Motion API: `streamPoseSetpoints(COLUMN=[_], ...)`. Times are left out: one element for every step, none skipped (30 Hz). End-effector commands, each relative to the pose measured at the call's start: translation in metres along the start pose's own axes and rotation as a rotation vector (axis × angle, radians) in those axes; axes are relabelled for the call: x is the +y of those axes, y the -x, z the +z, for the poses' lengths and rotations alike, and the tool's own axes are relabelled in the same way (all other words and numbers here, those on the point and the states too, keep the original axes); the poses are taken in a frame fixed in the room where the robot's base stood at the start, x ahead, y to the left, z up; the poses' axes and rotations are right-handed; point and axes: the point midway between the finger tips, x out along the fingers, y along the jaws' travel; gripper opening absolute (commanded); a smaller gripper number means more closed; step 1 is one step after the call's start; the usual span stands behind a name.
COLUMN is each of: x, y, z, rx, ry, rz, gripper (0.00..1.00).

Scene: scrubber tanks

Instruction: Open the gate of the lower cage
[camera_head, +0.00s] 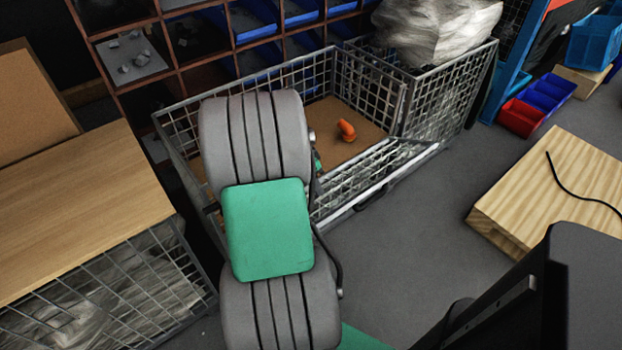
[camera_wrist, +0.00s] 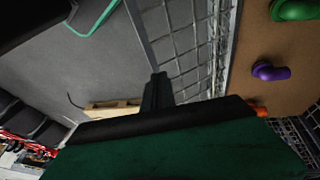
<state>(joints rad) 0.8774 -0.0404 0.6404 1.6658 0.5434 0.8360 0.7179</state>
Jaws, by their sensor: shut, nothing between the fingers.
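The lower cage (camera_head: 335,75) is a grey wire-mesh box with a brown floor, in the middle of the head view. Its front mesh gate (camera_head: 375,175) shows to the right of my arm; my arm hides its left part. I cannot tell how far it is tilted. In the wrist view the gate's mesh (camera_wrist: 190,40) runs up from the middle. My gripper (camera_wrist: 158,78) is shut and empty, its dark tips close to the gate's edge bar. I cannot tell if they touch. In the head view the gripper is hidden behind my arm.
An orange object (camera_head: 347,130) lies on the cage floor; a purple one (camera_wrist: 270,71) and a green one (camera_wrist: 296,9) show in the wrist view. A wrapped bundle (camera_head: 435,30) sits at the cage's right. A wooden pallet box (camera_head: 560,190) stands right; grey floor between is free.

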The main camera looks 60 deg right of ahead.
Motion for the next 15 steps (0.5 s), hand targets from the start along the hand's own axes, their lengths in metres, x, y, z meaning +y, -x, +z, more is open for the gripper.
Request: streamPoseSetpoints(x=[0.001,0.001,0.001,0.0,0.001,0.004,0.006,0.007,0.009,0.01,0.011,0.012,0.012,0.013,0.013], y=[-0.014,-0.021,-0.029,-0.035,-0.041,-0.048,-0.052,-0.056,-0.061,-0.064,-0.066,-0.068,-0.07,-0.071,-0.071], z=[0.001,0.001,0.001,0.001,0.002,0.004,0.005,0.006,0.008,0.009,0.009,0.01,0.01,0.01,0.011], rx=[-0.003,-0.003,-0.002,-0.002,-0.003,-0.002,-0.002,-0.002,-0.001,-0.002,-0.002,-0.001,0.0,0.0,0.0], ry=[0.0,0.0,0.0,0.0,0.001,0.002,0.002,0.002,0.002,0.003,0.002,0.002,0.002,0.002,0.002], rz=[0.004,0.003,0.003,0.002,0.003,0.002,0.001,0.001,0.0,0.0,0.0,-0.001,-0.002,-0.002,-0.003], gripper=[0.0,0.0,0.0,0.0,0.0,0.0,0.0,0.0,0.0,0.0,0.0,0.0,0.0,0.0,0.0])
